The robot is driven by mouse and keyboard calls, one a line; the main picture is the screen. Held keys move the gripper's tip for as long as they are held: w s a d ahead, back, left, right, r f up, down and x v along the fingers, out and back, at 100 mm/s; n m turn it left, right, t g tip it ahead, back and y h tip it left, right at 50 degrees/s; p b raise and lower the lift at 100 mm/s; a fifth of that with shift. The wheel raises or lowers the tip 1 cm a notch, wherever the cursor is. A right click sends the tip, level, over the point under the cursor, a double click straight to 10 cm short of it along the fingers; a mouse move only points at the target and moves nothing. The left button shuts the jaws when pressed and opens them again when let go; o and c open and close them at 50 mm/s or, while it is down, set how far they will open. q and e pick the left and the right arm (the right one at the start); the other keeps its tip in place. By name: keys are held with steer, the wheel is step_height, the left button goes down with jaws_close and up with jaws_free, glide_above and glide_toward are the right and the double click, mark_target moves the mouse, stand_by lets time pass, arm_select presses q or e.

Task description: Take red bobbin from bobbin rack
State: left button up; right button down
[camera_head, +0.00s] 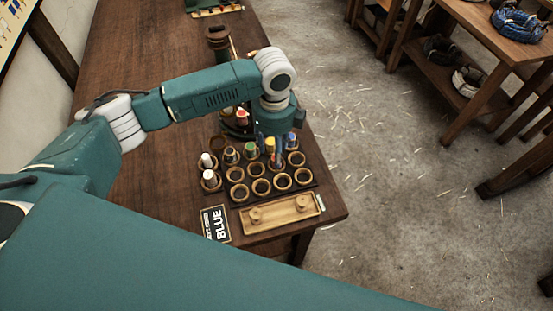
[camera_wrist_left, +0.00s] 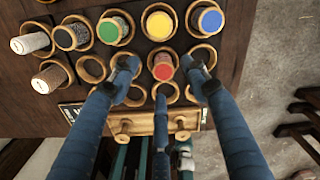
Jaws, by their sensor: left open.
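The red bobbin (camera_wrist_left: 163,70) stands upright in a ring of the dark bobbin rack, in the second row, seen end-on in the left wrist view. My left gripper (camera_wrist_left: 160,78) is open, its fingers spread around the red bobbin, with no clear contact. In the head view the left gripper (camera_head: 274,147) points down over the rack (camera_head: 245,186) and largely hides the red bobbin. Green (camera_wrist_left: 110,29), yellow (camera_wrist_left: 159,24) and blue (camera_wrist_left: 208,20) bobbins stand in the row behind. My right gripper is not in view.
White bobbins (camera_wrist_left: 30,43) stand at the rack's left end. Several rings are empty. A pale wooden tray with two pegs (camera_head: 281,213) and a sign reading BLUE (camera_head: 215,223) lie in front. The table's edge is close on the right.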

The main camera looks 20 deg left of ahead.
arm_select(q)
steer(key=shift+d+f+p, duration=0.2)
steer(key=shift+f+p, duration=0.1)
steer(key=shift+f, duration=1.55)
steer(key=c, duration=1.1)
steer(key=shift+w+r, duration=0.1)
steer(key=shift+r, duration=0.05)
